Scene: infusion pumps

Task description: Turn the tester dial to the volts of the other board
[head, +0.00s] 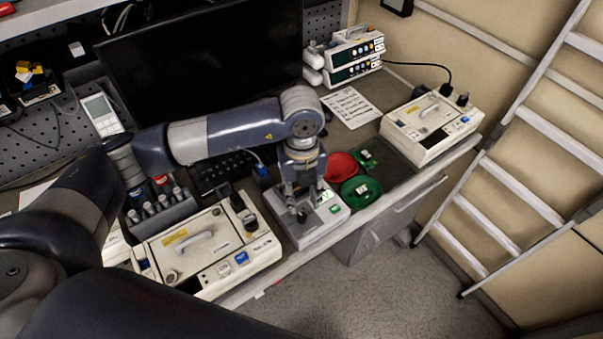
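The tester is a light grey box (325,228) with a small lit green display, near the front edge of the bench. My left gripper (301,207) points down over the tester's left part. A dark round part, possibly the dial, shows at its fingertips. The fingers hide most of it, so I cannot tell whether they touch or grip it, or where it points. A small green board (369,158) lies on the bench behind a green dish (352,192). Another small board (362,188) appears to lie in that dish. My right gripper is not in view.
A red dish (341,166) sits beside the green one. A cream pump (205,255) stands left of the tester, another (432,124) at the right. A handwritten sheet (351,107), too small to read, lies behind. A monitor (205,65) stands at the back; a ladder (525,150) leans right.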

